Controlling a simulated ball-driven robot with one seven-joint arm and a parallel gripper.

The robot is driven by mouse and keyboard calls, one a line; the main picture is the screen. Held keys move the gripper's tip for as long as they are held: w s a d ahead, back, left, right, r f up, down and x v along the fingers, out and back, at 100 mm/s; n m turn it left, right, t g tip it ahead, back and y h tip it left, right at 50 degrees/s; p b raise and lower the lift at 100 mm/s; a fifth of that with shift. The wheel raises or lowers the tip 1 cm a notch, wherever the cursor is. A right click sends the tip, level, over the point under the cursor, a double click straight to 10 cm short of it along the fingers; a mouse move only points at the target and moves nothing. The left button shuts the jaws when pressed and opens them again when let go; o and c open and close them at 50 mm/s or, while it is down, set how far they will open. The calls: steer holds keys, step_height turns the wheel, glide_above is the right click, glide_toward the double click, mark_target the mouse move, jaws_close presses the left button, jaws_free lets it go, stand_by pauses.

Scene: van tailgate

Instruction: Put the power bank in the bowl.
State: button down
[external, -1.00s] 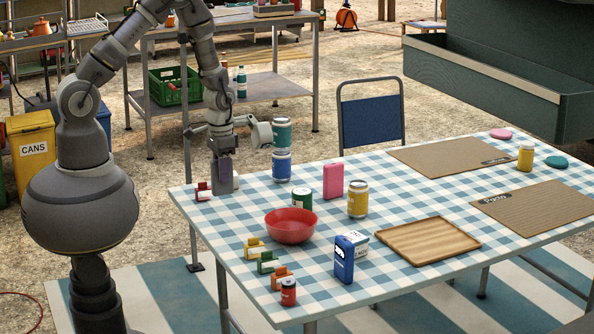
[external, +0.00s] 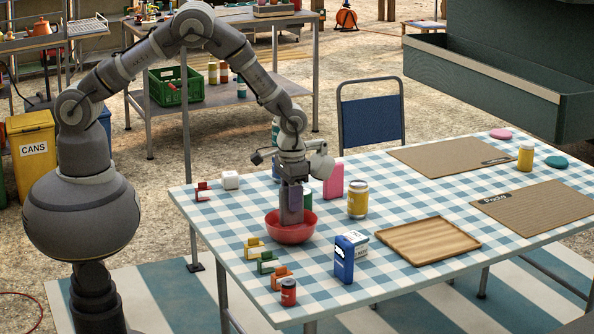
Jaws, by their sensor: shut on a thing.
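The red bowl (external: 291,234) stands on the checked tablecloth near the left part of the table. My gripper (external: 292,212) points down over the bowl, its fingertips at or just inside the opening.
A blue box (external: 344,260) and wooden tray (external: 428,240) are right. Small coloured holders (external: 267,262) stand in front.

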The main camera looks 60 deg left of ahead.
mark_target(292, 224)
steer(key=shift+f+b, duration=0.55)
steer(key=shift+f, duration=1.25)
steer(key=shift+f, duration=0.15)
steer(key=c, duration=0.8)
jaws_free()
steer(key=shift+c, duration=0.2)
step_height(292, 224, up, 12)
steer(key=p, duration=0.4)
steer(key=shift+r, duration=0.2)
